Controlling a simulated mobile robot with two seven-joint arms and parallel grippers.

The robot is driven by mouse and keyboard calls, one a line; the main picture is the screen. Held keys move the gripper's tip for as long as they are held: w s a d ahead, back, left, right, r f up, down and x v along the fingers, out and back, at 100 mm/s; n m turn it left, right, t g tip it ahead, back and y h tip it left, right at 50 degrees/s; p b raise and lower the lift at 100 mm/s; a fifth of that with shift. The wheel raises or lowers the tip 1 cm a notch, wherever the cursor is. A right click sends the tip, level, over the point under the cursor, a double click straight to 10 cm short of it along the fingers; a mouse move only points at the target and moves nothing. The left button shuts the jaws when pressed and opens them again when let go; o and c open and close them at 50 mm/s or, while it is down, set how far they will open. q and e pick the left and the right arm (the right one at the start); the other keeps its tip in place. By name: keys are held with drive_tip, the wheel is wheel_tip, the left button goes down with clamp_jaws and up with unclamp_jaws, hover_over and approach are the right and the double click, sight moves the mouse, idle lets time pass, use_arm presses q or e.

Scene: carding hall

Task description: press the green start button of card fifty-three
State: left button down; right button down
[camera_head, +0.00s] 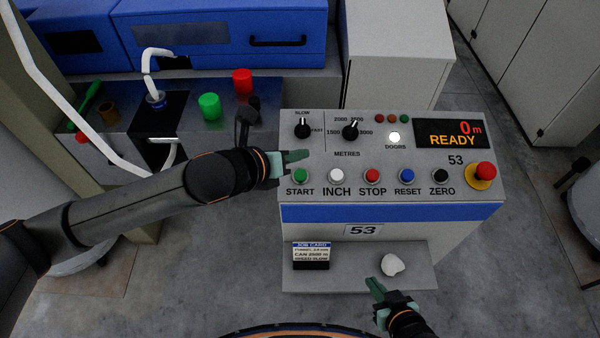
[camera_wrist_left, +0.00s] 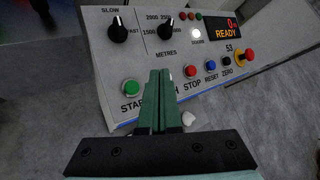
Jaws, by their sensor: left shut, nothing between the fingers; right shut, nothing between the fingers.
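The control panel of card 53 (camera_head: 420,205) has a green start button (camera_head: 300,175) at the left end of its button row, above the label START. The start button also shows in the left wrist view (camera_wrist_left: 131,88), just left of my fingers. The display (camera_head: 452,134) reads 0 m and READY. My left gripper (camera_head: 305,155) is shut and empty, its fingertips above the panel near the start button; I cannot tell whether they touch the panel. In the left wrist view its fingers (camera_wrist_left: 161,75) partly hide the INCH label. My right gripper (camera_head: 371,283) is shut and empty near the lower shelf.
White INCH (camera_head: 336,175), red STOP (camera_head: 373,175), blue RESET (camera_head: 407,175) and black ZERO (camera_head: 441,175) buttons stand right of start. A red emergency knob (camera_head: 484,171) sits far right. The shelf (camera_head: 345,277) holds a job card (camera_head: 311,254) and a white lump (camera_head: 392,265).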

use_arm(q)
drive_tip(key=b, duration=0.5)
hover_over(300, 175)
drive_tip(key=s, duration=0.3)
drive_tip(key=f, duration=0.6)
drive_tip(key=shift+w+a+f, duration=0.25)
drive_tip(key=shift+a, duration=0.05)
drive_tip(key=shift+w+f+b, duration=0.2)
drive_tip(key=shift+f, duration=0.3)
drive_tip(key=shift+w+f+b, duration=0.15)
drive_tip(key=shift+f, duration=0.3)
drive_tip(key=shift+f, duration=0.1)
drive_tip(key=shift+w+f, duration=0.1)
drive_tip(key=shift+f, duration=0.25)
